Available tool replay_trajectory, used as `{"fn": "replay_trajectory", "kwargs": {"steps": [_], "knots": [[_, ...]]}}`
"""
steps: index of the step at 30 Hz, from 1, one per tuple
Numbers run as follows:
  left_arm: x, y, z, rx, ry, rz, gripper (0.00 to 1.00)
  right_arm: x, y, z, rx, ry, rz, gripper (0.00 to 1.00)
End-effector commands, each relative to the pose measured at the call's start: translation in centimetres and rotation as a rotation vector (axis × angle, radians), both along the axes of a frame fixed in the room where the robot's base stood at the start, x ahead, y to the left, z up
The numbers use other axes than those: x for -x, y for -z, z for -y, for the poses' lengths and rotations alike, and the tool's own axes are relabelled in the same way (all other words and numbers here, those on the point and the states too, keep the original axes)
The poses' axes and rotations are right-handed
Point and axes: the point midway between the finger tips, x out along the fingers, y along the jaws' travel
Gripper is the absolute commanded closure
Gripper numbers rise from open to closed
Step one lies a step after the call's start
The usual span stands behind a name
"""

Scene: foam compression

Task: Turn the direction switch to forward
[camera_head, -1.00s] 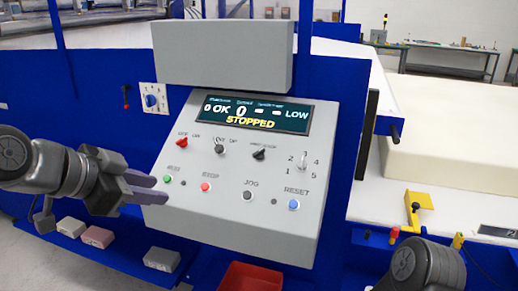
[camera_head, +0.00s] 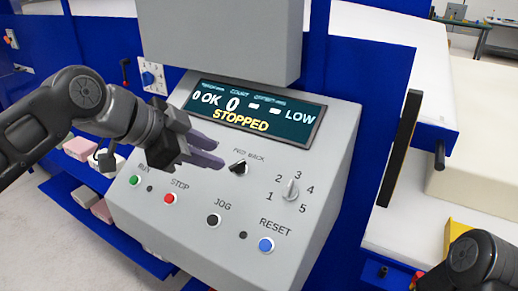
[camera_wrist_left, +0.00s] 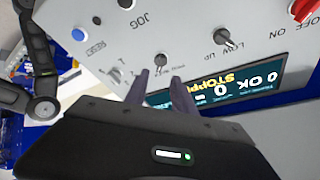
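The direction switch (camera_head: 239,169) is a small black knob on the sloping grey control panel, under a label that seems to read FWD BACK. Which way it points is too small to tell for sure. My left gripper (camera_head: 219,153) is just left of and above the switch, with its two purple-grey fingers apart and nothing between them. In the left wrist view the switch (camera_wrist_left: 161,60) lies just beyond the open fingertips (camera_wrist_left: 160,77), roughly in line with the gap. The fingers look apart from the knob. My right arm shows at the lower right, its gripper out of sight.
The display (camera_head: 255,112) reads STOPPED. The numbered dial (camera_head: 290,188) sits right of the switch. The RUN (camera_head: 134,180), STOP (camera_head: 169,198), JOG (camera_head: 213,220) and RESET (camera_head: 265,244) buttons are lower down. A grey box (camera_head: 220,40) overhangs the panel. My left gripper hides the upper-left knobs.

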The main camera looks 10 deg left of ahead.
Motion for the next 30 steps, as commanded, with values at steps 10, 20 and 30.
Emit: {"fn": "replay_trajectory", "kwargs": {"steps": [10, 20, 30], "knots": [[0.0, 0.0, 0.0, 0.0, -0.001, 0.0, 0.69, 0.1, 0.0, -0.1, -0.001, -0.002, -0.001, 1.0], [-1.5, 1.8, 1.3, -0.001, 0.001, -0.003, 0.69, 0.1, -0.5, 0.0, 0.0, -0.002, -0.001, 1.0], [-4.2, 4.9, 3.4, 0.0, 0.0, -0.002, 0.69, 0.1, -1.0, 0.0, 0.0, -0.001, -0.003, 1.0]]}}
